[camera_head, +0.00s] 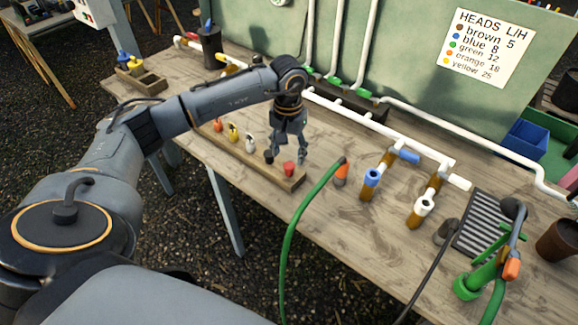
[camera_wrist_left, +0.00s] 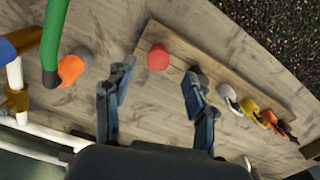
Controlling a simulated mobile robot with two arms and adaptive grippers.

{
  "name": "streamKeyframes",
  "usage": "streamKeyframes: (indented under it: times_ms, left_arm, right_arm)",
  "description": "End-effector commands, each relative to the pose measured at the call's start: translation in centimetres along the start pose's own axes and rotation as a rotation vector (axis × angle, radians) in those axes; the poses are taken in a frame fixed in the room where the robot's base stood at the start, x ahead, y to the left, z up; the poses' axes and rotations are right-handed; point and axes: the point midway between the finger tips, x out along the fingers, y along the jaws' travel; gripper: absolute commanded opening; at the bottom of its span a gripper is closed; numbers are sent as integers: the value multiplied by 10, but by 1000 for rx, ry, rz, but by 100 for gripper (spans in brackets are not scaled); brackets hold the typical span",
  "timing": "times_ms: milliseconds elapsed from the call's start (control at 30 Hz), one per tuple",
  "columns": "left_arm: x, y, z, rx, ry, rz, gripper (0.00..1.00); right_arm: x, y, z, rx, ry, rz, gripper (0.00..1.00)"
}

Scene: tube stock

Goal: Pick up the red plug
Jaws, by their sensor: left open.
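The red plug (camera_head: 289,169) stands near the front-right end of a wooden strip (camera_head: 298,181) on the bench. My left gripper (camera_head: 286,154) is above that end of the strip, fingers pointing down, open and empty. In the left wrist view, the red plug (camera_wrist_left: 158,57) shows in the gap between the two fingertips (camera_wrist_left: 158,78), slightly past them. No contact with it is visible. A dark piece at the right fingertip is hard to tell from the finger. My right gripper is out of view.
White (camera_head: 250,143), yellow (camera_head: 233,133) and orange-red (camera_head: 217,125) plugs stand along the same strip. White piping (camera_head: 385,132) runs behind. Bare bench lies between the strip and piping.

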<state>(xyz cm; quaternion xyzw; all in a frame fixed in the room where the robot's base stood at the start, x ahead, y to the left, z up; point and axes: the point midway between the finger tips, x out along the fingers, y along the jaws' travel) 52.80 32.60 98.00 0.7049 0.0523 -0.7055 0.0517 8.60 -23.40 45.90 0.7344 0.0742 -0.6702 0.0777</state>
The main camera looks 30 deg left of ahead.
Motion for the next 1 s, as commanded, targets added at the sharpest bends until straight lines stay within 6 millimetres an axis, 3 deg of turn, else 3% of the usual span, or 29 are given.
streamKeyframes:
  times_ms: [167, 300, 433, 700, 900, 1000]
  left_arm:
    - [12, 1, 1, 1, -4, 0, 56]
    - [34, 2, 2, -1, -6, 1, 56]
    - [50, 2, 0, 0, -2, 2, 56]
    - [55, 2, 0, 0, 1, 1, 56]
    - [55, 2, 0, 0, 1, 1, 17]
    - [55, 2, 0, 0, 1, 1, 15]
  right_arm:
    - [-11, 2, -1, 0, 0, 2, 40]
    - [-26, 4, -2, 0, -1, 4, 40]
    - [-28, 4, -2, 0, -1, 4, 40]
    - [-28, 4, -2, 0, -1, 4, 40]
    - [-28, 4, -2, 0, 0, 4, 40]
    - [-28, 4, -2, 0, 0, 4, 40]
